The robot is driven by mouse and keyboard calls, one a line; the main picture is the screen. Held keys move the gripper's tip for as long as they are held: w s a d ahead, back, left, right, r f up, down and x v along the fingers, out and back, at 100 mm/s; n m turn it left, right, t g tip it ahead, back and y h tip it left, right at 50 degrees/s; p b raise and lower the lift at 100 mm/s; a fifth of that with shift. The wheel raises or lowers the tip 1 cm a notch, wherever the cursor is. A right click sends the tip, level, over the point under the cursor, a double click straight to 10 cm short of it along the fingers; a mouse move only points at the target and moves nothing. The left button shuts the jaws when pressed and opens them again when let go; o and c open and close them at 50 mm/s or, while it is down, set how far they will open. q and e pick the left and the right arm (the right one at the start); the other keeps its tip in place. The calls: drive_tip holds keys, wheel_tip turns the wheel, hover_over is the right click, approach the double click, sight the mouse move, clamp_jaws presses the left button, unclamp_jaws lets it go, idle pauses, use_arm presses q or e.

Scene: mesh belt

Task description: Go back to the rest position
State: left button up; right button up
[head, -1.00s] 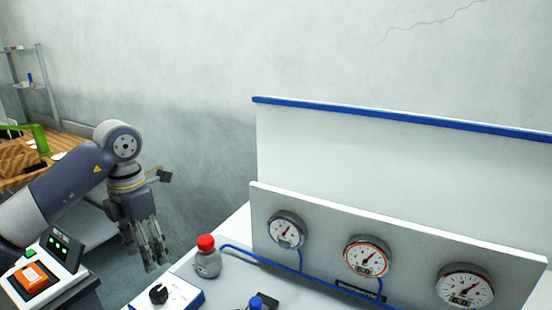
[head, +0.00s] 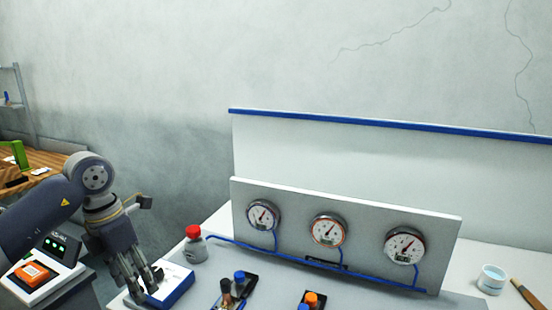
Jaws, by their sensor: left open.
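My left gripper (head: 140,284) hangs from its arm at the lower left, fingers pointing down. Its fingers are apart and nothing shows between them. It is in front of a white and blue box (head: 173,287) at the table's left edge and hides part of it; I cannot tell whether they touch. My right gripper is not in view.
A bottle with a red cap (head: 194,246) stands near the box. A white cup (head: 491,279) is at the right.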

use_arm(q)
drive_tip(key=s+d+f+m+h, duration=0.2)
drive_tip(key=d+h, duration=0.7)
drive_tip(key=d, duration=1.5)
drive_tip(key=s+d+r+n+t+h, duration=0.2)
drive_tip(key=d+r+n+t+h, duration=0.2)
drive_tip(key=d+r+n+h, duration=0.45)
drive_tip(key=w+a+r+n+t+y, duration=0.1)
drive_tip(key=w+a+n+t+y, duration=0.55)
drive_tip(key=a+n+t, duration=0.7)
drive_tip(key=s+a+f+n+g+y, duration=0.1)
drive_tip(key=s+a+f+n+y, duration=0.1)
drive_tip(key=a+f+n+y, duration=0.4)
drive_tip(key=s+a+f+n+g+y, duration=0.1)
drive_tip(key=a+f+n+g+y, duration=0.15)
drive_tip(key=f+n+y, duration=0.65)
drive_tip(key=s+a+f+n+g+h, duration=0.1)
drive_tip(key=s+f+n+g, duration=0.3)
drive_tip(key=s+f, duration=0.75)
drive_tip(key=s+a+f+n+g+h, duration=0.2)
drive_tip(key=s+f+g, duration=0.6)
drive_tip(key=s, duration=0.6)
wheel_tip(320, 180, down, 28)
drive_tip(key=s, duration=0.2)
drive_tip(key=s+a+f+g, duration=0.1)
drive_tip(key=s+a+f, duration=0.1)
drive_tip(key=s+f, duration=1.3)
drive_tip(key=shift+s+a+f, duration=0.2)
drive_tip(key=shift+s+a, duration=0.1)
drive_tip(key=shift+s, duration=0.3)
